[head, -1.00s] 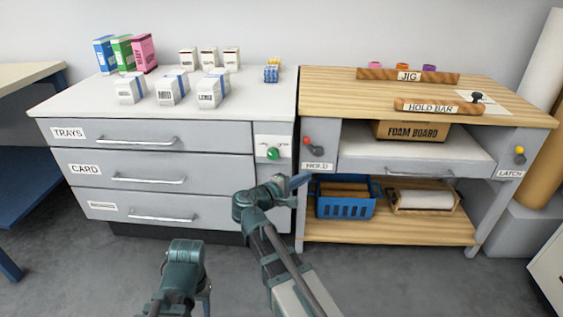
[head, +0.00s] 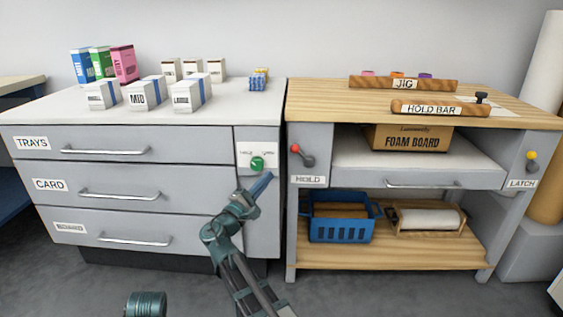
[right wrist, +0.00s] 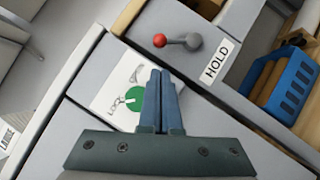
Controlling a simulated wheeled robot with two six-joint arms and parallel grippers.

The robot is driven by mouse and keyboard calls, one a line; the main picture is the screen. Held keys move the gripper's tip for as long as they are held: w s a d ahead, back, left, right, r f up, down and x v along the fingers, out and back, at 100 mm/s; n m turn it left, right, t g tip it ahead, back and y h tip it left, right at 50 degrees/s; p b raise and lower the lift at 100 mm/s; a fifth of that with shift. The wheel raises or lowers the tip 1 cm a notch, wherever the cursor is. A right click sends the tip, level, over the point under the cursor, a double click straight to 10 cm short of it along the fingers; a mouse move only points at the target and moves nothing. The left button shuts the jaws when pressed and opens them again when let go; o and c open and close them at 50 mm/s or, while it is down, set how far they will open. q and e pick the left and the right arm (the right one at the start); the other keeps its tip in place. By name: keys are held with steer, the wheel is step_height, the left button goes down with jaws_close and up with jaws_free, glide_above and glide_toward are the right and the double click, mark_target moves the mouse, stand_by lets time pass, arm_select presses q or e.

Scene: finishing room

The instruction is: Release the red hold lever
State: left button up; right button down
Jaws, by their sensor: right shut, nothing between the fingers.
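The red hold lever (head: 296,149) has a red ball on a grey arm and sits on the left post of the wooden bench, above the HOLD label (head: 308,180). In the right wrist view the lever (right wrist: 160,40) lies beyond the fingertips, apart from them, with the HOLD label (right wrist: 217,61) to its right. My right gripper (head: 266,176) is shut and empty, below and left of the lever, in front of the drawer cabinet. Its blue fingers (right wrist: 160,72) show closed together in the right wrist view. Only a part of my left arm shows at the bottom; its gripper is out of view.
A green knob (head: 257,163) on a white plate is just above my right gripper. A yellow latch lever (head: 531,156) is on the right post. A blue basket (head: 341,229) stands on the lower shelf. The floor before the bench is clear.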

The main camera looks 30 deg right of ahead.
steer(key=p, duration=0.3)
glide_toward(302, 155)
steer(key=w+d+r, duration=0.2)
steer(key=w+r, duration=0.1)
steer(key=w, duration=0.2)
steer(key=shift+s, duration=0.1)
